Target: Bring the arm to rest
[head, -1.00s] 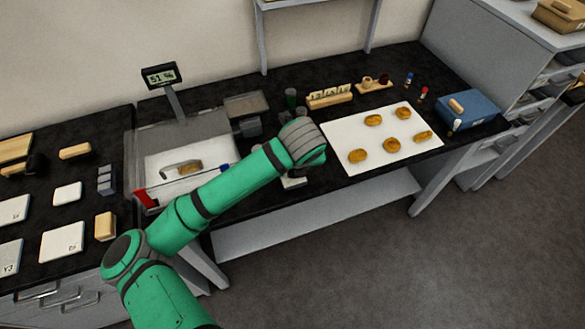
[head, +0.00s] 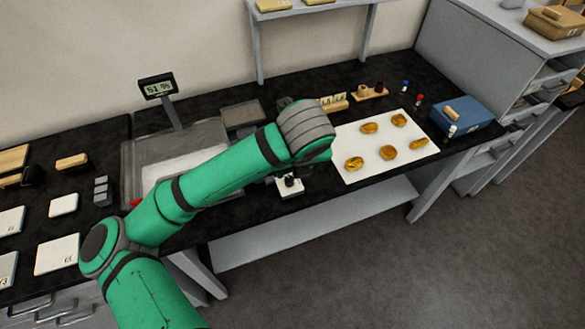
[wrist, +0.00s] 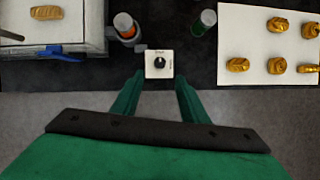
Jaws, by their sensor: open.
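My green arm reaches across the head view from lower left, bent at the elbow, with its grey wrist joint above the black bench (head: 215,220). My gripper is hidden behind that joint in the head view. In the wrist view my gripper (wrist: 158,98) shows two green fingers spread apart with nothing between them. Beyond the fingertips is a small white box with a black knob (wrist: 159,63). It also shows below the wrist in the head view (head: 290,190). I see no contact between the fingers and the box.
A white sheet (head: 352,174) with several golden pieces lies right of the arm. A blue box (head: 467,117) stands beyond it. A shelf (head: 310,15) overhangs the back. The floor in front is free.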

